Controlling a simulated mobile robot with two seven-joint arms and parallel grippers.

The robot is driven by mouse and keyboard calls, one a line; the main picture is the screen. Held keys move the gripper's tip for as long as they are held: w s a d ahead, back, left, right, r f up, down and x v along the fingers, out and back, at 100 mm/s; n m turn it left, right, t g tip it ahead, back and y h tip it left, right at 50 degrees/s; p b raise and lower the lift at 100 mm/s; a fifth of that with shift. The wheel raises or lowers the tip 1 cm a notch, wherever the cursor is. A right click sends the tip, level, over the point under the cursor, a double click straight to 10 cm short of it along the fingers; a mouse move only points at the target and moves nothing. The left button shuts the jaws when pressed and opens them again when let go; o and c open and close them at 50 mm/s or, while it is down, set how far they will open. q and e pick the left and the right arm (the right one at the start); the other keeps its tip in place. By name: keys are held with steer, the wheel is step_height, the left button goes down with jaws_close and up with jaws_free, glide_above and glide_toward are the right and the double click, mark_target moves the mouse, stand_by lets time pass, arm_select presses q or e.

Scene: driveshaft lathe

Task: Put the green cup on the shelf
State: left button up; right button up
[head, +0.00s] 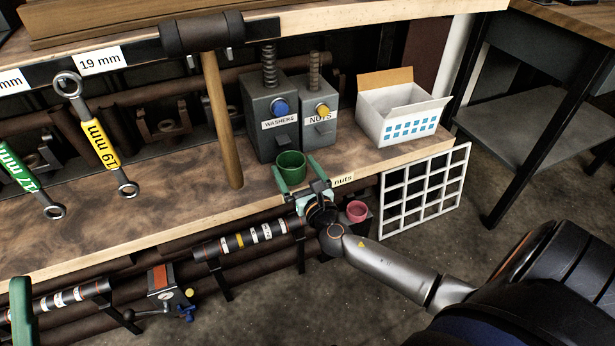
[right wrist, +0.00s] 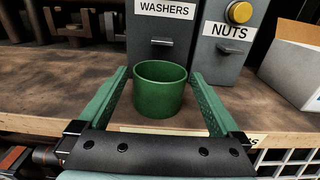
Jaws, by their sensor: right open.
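The green cup (head: 290,166) stands upright and open-topped on the wooden shelf (head: 185,205), in front of the washers dispenser. In the right wrist view the cup (right wrist: 159,92) sits between the two green fingers of my right gripper (right wrist: 160,75). The fingers are spread, with a gap to the cup on both sides. In the head view my right gripper (head: 297,172) reaches in from the front edge. Part of a green finger, which looks like my left gripper (head: 20,312), shows at the lower left edge; the rest is cut off.
The washers dispenser (head: 272,125) and nuts dispenser (head: 319,112) stand behind the cup. An open white box (head: 402,112) is to the right.

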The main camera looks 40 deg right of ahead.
steer(key=p+v, duration=0.1)
steer(key=v, duration=0.8)
steer(key=s+a+r+m+y, duration=0.2)
steer(key=a+r+m+y, duration=0.25)
steer(key=a, duration=0.35)
steer(key=s+a+r+m+y, duration=0.1)
steer(key=a+r+m+y, duration=0.3)
steer(key=a+m+y, duration=0.3)
steer(key=s+a+r+m+t+y, duration=0.2)
steer(key=s+r+m+y, duration=0.2)
steer(key=r, duration=0.6)
steer(key=s+a+r+m+t+y, duration=0.2)
steer(key=s+r+m, duration=0.4)
steer(key=r, duration=0.5)
steer(key=shift+s+a+y, duration=0.3)
steer(key=shift+a+y, duration=0.1)
steer(key=shift+y, duration=0.45)
steer(key=shift+f, duration=0.1)
